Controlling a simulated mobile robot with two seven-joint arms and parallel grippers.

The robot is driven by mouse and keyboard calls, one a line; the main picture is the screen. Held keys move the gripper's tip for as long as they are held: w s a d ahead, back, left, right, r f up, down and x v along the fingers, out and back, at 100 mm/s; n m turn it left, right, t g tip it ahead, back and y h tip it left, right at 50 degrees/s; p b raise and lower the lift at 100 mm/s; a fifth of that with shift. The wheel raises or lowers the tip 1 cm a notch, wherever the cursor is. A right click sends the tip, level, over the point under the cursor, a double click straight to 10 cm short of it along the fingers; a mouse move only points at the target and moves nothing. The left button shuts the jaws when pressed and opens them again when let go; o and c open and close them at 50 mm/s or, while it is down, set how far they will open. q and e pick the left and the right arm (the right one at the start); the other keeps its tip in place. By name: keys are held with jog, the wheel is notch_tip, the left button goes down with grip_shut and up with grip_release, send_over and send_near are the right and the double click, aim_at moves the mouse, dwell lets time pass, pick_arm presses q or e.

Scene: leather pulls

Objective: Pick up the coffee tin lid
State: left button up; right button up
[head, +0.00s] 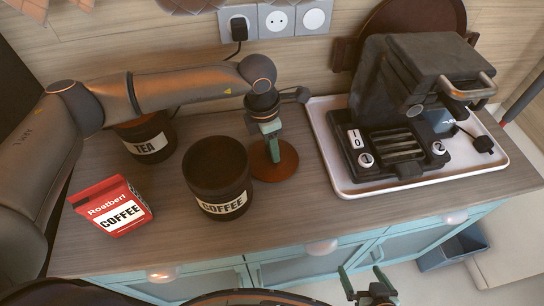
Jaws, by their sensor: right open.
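The coffee tin lid (288,163) is a flat, round, reddish-brown disc on the wooden counter, just right of the coffee tin. The coffee tin (220,188) is dark, stands upright and has an open top and a "COFFEE" label. My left gripper (274,154) points down over the lid, with its fingers in front of the lid's middle. I cannot tell whether the fingers touch the lid or how far apart they are. My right gripper (366,278) is open and empty at the bottom, in front of the counter's front edge.
A dark tea tin (150,147) stands behind, under my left arm. A red coffee packet (111,208) stands at left. A black coffee machine (410,85) is on a white tray (335,165) at right. Sockets (277,20) with a plugged-in cable are on the wall.

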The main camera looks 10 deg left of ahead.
pick_arm(q)
grip_shut()
jog(key=shift+r, duration=0.1)
dwell(0.5)
